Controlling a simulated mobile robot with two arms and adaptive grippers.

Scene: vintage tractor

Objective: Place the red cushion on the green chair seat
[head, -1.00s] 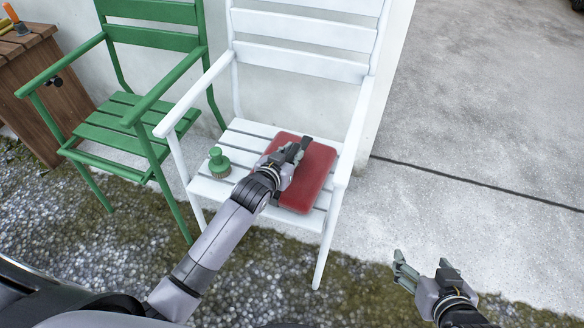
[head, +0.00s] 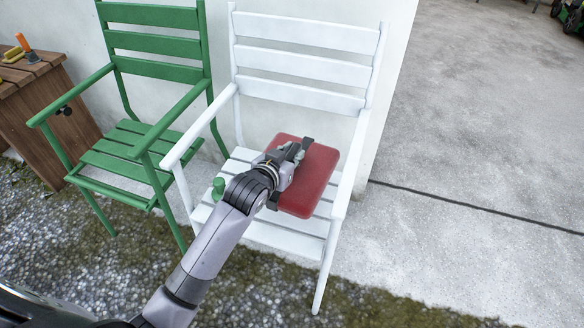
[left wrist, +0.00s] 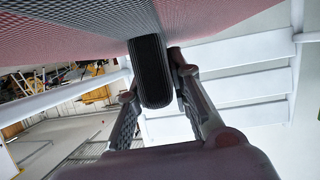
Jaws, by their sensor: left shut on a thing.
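The red cushion (head: 315,180) is over the white chair's seat and looks raised a little above its slats. My left gripper (head: 296,152) reaches over it from the front and hides part of its top. In the left wrist view the cushion (left wrist: 70,30) fills the top, and my left fingers (left wrist: 155,85) are closed around a dark ribbed piece beside its surface. The green chair stands to the left, and its green slatted seat (head: 125,157) is empty. My right gripper is out of the head view.
The white chair (head: 275,232) stands against the wall. A green knobbed object (head: 218,187) sits on its seat, partly hidden by my arm. The armrests of both chairs lie between the two seats. A wooden table (head: 45,110) with tools is at far left.

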